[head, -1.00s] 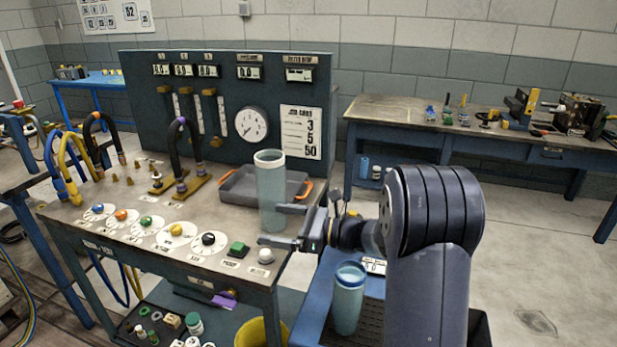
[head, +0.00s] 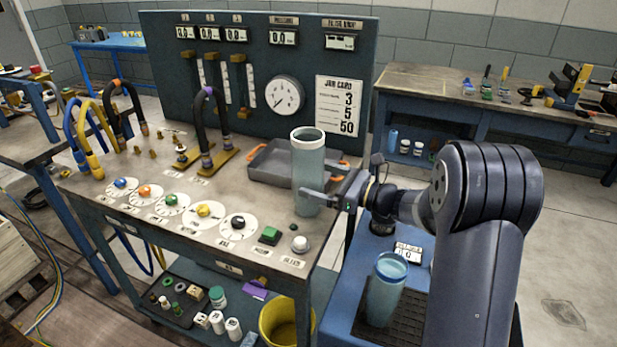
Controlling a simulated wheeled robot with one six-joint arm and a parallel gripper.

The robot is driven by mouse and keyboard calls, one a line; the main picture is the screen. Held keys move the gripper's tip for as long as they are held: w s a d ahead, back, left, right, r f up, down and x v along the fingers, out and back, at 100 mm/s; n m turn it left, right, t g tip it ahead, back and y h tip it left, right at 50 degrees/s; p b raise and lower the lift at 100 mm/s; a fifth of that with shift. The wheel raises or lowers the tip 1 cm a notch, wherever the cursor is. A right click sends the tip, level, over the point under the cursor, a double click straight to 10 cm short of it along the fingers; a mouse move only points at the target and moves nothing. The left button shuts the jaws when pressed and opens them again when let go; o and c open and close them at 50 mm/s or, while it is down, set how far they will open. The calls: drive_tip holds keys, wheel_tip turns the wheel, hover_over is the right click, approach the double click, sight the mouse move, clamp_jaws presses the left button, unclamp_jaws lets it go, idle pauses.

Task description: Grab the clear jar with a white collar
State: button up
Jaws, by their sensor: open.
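The clear jar with a white collar (head: 308,160) stands upright on the bench top, in front of the grey tray. It is tall and tinted blue-green, with a white band at its open top. My gripper (head: 318,190) reaches in from the right at the jar's lower half and is open. Its near finger crosses in front of the jar; the far finger is mostly hidden at or behind the jar's right side. I cannot tell whether either finger touches it. A similar jar with a blue collar (head: 386,288) stands lower, on a dark mat to the right.
A grey tray with orange handles (head: 262,172) lies close behind the jar. A row of coloured knobs (head: 204,209), a green button (head: 269,235) and a white button (head: 300,244) line the bench's front. A gauge panel (head: 200,110) rises behind. A yellow bucket (head: 282,322) stands below.

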drive_tip(key=x, duration=0.3)
drive_tip(key=shift+w+a+f, duration=0.15)
drive_tip(key=shift+a+f, duration=0.1)
drive_tip(key=shift+a, duration=0.1)
drive_tip(key=c, duration=1.1)
drive_tip(key=shift+r, duration=0.1)
